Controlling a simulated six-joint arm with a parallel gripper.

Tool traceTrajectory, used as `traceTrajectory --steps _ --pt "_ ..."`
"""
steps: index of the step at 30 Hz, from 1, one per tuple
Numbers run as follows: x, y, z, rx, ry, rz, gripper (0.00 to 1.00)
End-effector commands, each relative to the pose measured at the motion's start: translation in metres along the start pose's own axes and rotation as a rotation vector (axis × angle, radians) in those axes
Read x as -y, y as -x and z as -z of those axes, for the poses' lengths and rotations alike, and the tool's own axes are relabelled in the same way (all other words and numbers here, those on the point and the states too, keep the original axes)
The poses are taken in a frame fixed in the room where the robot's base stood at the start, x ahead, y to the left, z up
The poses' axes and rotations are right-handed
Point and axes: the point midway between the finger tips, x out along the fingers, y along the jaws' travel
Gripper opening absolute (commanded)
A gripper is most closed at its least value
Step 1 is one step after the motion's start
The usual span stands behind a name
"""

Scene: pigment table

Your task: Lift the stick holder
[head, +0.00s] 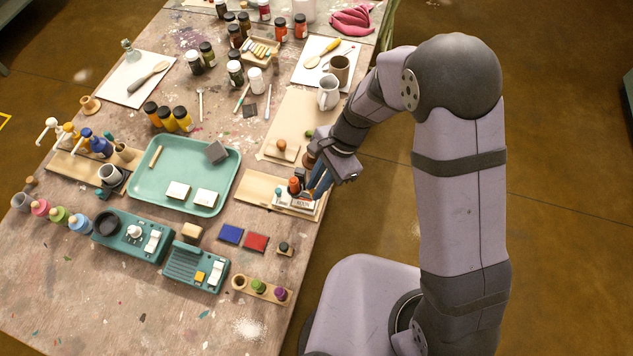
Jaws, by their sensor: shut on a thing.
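The stick holder appears to be the small white, dark-lettered holder (297,205) at the right edge of the table, with orange, dark and teal pieces standing up from it. My gripper (318,189) is at its right side, with its blue-grey fingers pointing down and shut on it. The fingers and wrist hide part of the holder, so the exact grip is unclear. The holder is over or on a pale wooden board (255,188); I cannot tell whether there is a gap beneath it.
A green tray (220,153) with white blocks lies to the left. A wooden stamp (281,149) and a white mug (328,93) stand behind. Blue (231,233) and red (256,242) squares lie in front. The table's right edge is close by.

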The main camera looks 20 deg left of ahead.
Motion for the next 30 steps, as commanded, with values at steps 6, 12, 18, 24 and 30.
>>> traceTrajectory --steps 6,12,18,24,30 --pt "0.003 0.005 -0.002 0.004 0.001 0.008 0.17" --pt "0.003 0.004 -0.002 0.003 0.001 0.007 0.34" --pt "0.003 0.004 -0.001 0.003 0.001 0.006 0.34" --pt "0.004 0.018 -0.001 0.003 0.002 0.010 0.34" --pt "0.004 0.045 0.000 0.002 0.002 0.012 0.34"
